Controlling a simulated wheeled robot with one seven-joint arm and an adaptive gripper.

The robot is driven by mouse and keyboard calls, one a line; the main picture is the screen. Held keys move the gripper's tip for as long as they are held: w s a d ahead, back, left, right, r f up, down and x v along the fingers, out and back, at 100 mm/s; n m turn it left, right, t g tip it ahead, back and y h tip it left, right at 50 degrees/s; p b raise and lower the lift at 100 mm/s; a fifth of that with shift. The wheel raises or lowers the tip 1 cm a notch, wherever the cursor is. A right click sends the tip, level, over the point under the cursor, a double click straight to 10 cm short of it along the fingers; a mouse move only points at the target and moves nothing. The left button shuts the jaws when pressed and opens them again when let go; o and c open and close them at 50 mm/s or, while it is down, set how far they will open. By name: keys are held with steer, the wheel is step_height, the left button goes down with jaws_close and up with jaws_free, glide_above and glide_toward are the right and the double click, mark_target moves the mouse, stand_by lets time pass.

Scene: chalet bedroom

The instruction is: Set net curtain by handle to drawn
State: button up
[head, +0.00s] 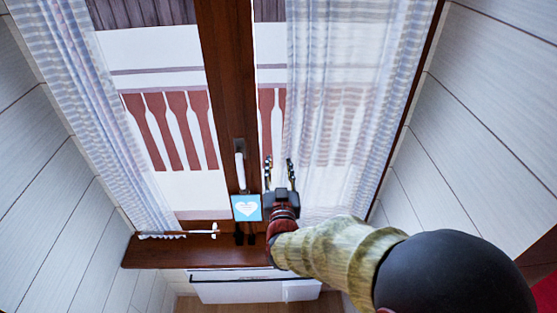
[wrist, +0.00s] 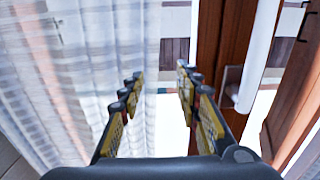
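The right net curtain (head: 335,100) is white and sheer and hangs across most of the right window pane. In the wrist view its pleated edge (wrist: 135,45) is behind and between my fingers. A left net curtain (head: 75,90) is gathered along the left side of the window. My gripper (head: 279,163) is open, in front of the right pane near the curtain's inner edge. It also shows open in the wrist view (wrist: 160,88), with nothing clearly held between the fingers. I cannot make out a handle on the right curtain. Whether the fingers touch the cloth is unclear.
A dark wooden post (head: 228,70) divides the window, with a white window handle (head: 240,170) just left of my gripper. A thin white rod (head: 180,233) lies near the wooden sill (head: 150,252). Plank walls flank both sides.

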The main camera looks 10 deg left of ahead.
steer(key=v, duration=0.8)
steer(key=shift+s, duration=0.2)
